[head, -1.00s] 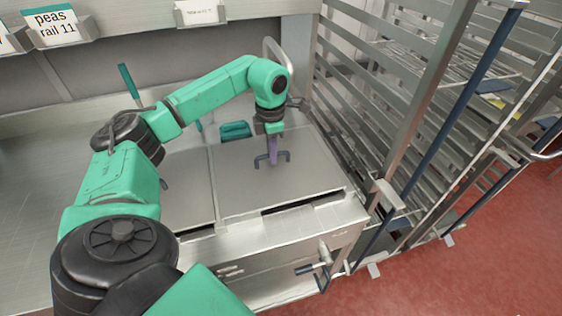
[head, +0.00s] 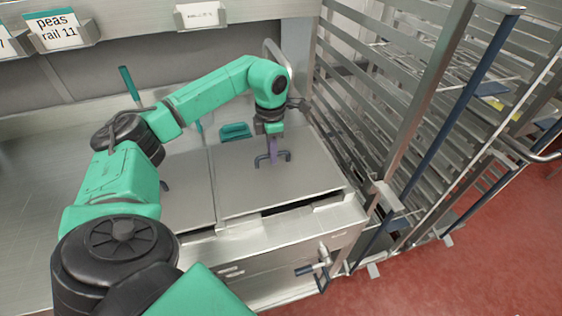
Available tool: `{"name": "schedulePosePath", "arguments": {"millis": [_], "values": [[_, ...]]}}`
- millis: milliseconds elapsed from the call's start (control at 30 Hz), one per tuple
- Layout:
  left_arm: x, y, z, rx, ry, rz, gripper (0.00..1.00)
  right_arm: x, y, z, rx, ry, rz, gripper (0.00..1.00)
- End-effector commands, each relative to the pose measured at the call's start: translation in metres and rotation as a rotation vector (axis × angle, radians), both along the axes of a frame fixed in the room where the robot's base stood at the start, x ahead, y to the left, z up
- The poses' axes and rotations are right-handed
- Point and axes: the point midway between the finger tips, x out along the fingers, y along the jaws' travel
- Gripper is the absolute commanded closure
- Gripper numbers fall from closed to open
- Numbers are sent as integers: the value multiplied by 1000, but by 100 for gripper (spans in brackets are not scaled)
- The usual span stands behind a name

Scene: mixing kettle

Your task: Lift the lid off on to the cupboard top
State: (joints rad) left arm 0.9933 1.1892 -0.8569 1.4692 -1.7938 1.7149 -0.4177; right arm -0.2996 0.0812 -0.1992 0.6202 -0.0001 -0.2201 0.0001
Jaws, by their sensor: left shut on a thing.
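The lid (head: 265,190) is a flat steel plate on the right of the counter's kettle unit, with a dark bar handle (head: 284,156) standing on it. My left gripper (head: 272,154) reaches down from above and is shut on this handle. The lid's front edge shows a dark gap under it, so it seems slightly raised; the rear edge is partly behind my arm. A second steel lid (head: 187,190) lies to the left, partly hidden by my arm. My right gripper is out of view. I cannot tell which surface is the cupboard top.
A tall steel rack (head: 425,120) stands close on the right. A tap (head: 318,266) sticks out of the unit's front. A green object (head: 235,131) lies behind the lid. Bare steel counter (head: 35,180) is on the left. A shelf with label holders (head: 200,14) crosses the back.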

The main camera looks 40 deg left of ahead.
Motion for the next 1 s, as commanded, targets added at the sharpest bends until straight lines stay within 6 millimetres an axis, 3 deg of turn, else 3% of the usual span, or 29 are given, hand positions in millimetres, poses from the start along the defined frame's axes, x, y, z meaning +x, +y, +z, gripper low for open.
{"name": "schedulePosePath", "arguments": {"millis": [700,1000], "values": [[0,0,45,0,-2,0,100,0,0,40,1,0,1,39],[0,0,45,-1,-2,0,100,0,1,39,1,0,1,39]]}}
